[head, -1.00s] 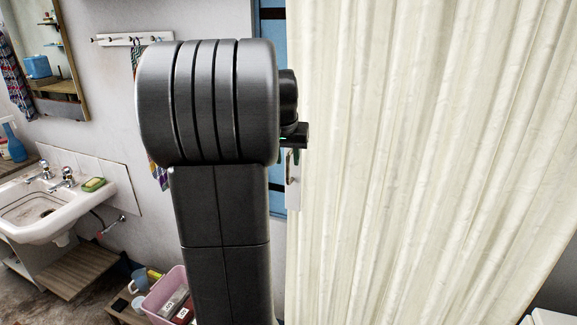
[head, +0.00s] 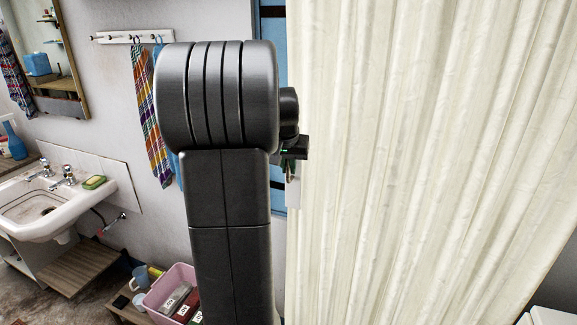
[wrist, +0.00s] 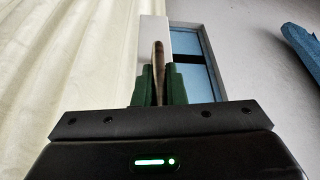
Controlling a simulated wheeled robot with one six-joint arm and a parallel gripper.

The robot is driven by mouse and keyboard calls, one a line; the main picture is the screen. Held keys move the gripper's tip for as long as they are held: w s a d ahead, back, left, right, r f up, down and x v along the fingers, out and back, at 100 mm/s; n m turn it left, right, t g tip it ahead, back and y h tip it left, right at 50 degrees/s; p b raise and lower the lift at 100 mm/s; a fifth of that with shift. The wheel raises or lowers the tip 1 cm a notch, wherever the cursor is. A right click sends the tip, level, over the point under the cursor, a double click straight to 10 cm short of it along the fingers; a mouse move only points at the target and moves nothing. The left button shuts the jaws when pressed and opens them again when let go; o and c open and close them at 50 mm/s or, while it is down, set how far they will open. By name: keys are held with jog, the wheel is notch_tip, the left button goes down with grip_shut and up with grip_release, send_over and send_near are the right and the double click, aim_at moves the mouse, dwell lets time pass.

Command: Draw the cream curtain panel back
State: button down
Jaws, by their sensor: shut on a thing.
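The cream curtain panel (head: 420,160) hangs in pleated folds over the right half of the head view. It also fills the left of the wrist view (wrist: 60,60). At its left edge is a white plate (head: 293,192) with a slim brown pull, seen in the wrist view as the white plate (wrist: 153,32) and the brown pull (wrist: 158,58). My gripper's green fingers (wrist: 159,88) are shut on the brown pull. In the head view my gripper (head: 291,170) is at the curtain's left edge, partly hidden by my arm.
A blue-paned window or door (head: 272,20) shows beside the curtain's left edge. Left are a hook rail (head: 132,38) with a striped towel (head: 150,115), a sink (head: 55,205) and a pink crate (head: 165,290).

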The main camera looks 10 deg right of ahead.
jog(key=s+d+p, duration=0.1)
jog(key=s+d, duration=0.7)
jog(key=d, duration=0.4)
jog(key=s+d+p, duration=0.1)
jog(key=s+d, duration=0.7)
jog(key=d, duration=0.4)
jog(key=s+d+p, duration=0.1)
jog(key=s+d, duration=0.7)
jog(key=d, duration=0.4)
jog(key=shift+s+a, duration=0.1)
jog(key=c, duration=1.5)
grip_release()
jog(key=shift+r, duration=0.1)
jog(key=b+v, duration=0.1)
jog(key=v, duration=1.2)
jog(key=shift+s+r+b, duration=0.25)
jog(key=shift+b, duration=0.15)
jog(key=p+x, duration=0.1)
jog(key=x, duration=1.2)
jog(key=shift+w+a+f+p, duration=0.1)
jog(key=shift+w+f+p, duration=0.2)
jog(key=shift+f+p, duration=0.05)
